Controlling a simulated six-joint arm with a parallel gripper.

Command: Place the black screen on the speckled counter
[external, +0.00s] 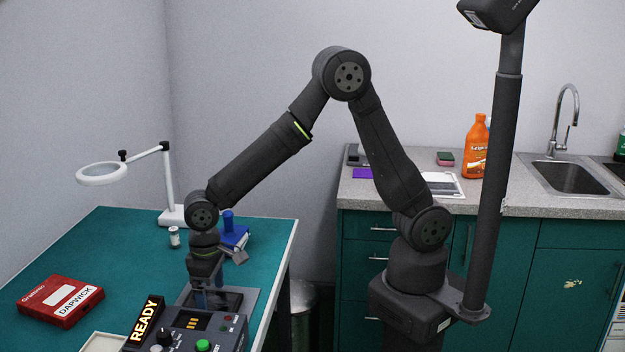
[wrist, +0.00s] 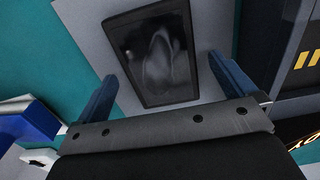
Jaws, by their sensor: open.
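The black screen (wrist: 155,52) is a dark, glossy rectangle lying flat on a grey plate (wrist: 95,25) in the wrist view. In the external view the black screen (external: 230,301) shows partly, behind the control box on the green table. My gripper (external: 208,296) points down over it, and in the wrist view my gripper (wrist: 160,72) is open, with one blue finger on each side of the screen. Contact with the screen cannot be told. The speckled counter (external: 365,196) is at the right in the external view, on green cabinets.
A control box (external: 190,330) with a READY sign stands close to my gripper. A blue device (external: 233,235), a small bottle (external: 174,237), a red box (external: 60,301) and a magnifier lamp (external: 167,190) are on the table. The counter holds an orange bottle (external: 475,150), a tablet-like item (external: 442,184) and a sink (external: 570,177).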

